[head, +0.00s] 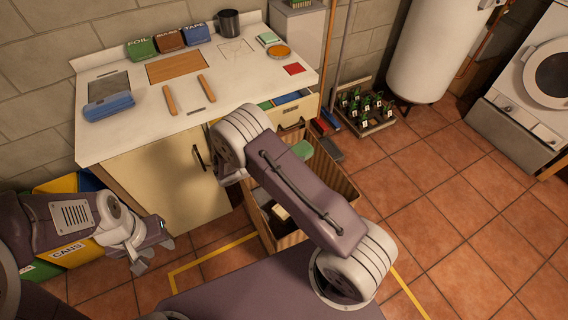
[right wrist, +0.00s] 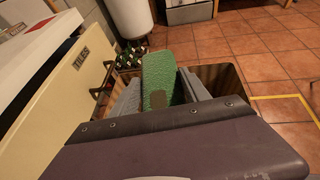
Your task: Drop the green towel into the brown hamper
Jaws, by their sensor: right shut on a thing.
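The green towel (right wrist: 168,70) is a folded textured piece gripped between the two grey fingers of my right gripper (right wrist: 160,77). In the head view a green part of it (head: 303,149) shows beside my right arm, over the brown hamper's opening. The brown hamper (head: 349,189) is an open ribbed box on the floor beside the counter; its wall also shows behind the towel in the right wrist view (right wrist: 228,80). My right arm hides part of the hamper and the right gripper in the head view. My left gripper (head: 154,256) is open and empty, left of the hamper.
The white counter (head: 225,85) with an open drawer (head: 290,105) stands behind the hamper. A crate of bottles (head: 368,118), a boiler (head: 430,50) and a washer (head: 535,85) are beyond. Sorting bins (head: 75,250) stand at left. Tiled floor is clear at right.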

